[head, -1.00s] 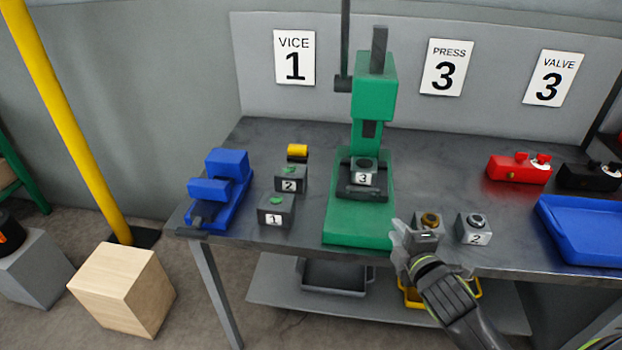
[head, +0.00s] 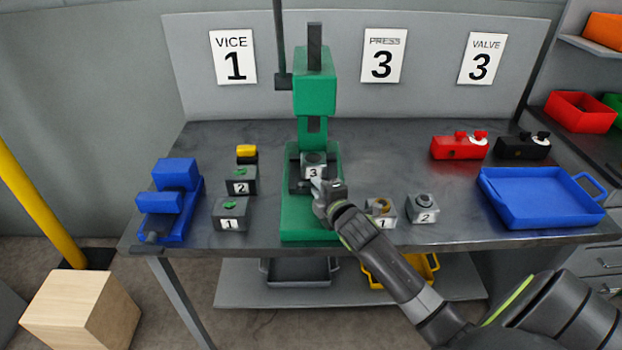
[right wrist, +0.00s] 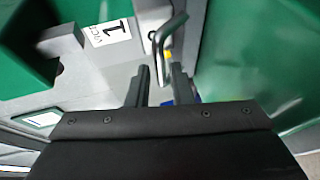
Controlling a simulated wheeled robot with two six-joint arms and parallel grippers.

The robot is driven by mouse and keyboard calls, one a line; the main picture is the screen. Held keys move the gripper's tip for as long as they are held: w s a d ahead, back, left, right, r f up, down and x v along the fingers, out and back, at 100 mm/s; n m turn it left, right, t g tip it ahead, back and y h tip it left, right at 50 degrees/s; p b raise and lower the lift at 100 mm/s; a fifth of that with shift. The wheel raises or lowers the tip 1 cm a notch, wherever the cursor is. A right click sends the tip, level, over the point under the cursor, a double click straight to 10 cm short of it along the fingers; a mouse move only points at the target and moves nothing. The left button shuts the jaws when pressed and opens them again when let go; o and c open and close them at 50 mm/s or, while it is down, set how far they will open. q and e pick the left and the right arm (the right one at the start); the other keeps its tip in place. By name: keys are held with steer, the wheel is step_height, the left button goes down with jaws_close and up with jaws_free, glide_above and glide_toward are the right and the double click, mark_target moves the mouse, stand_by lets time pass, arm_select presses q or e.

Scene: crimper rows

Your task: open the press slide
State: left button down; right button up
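The green press (head: 315,95) stands on the workbench. Its dark slide (head: 295,186) carries a grey block marked 3 (head: 313,170) under the ram. My right gripper (head: 322,192) is at the front of the slide, over the green base, and partly hides it. My left gripper is out of view.
Blocks 1 (head: 232,214) and 2 (head: 241,180) and a blue vice (head: 170,203) stand left of the press. Grey holders (head: 422,209) stand to its right, close to my arm. A blue tray (head: 540,198) lies further right.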

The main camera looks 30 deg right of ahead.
steer(key=shift+x, duration=2.45)
steer(key=shift+a+f, duration=0.1)
jaws_close()
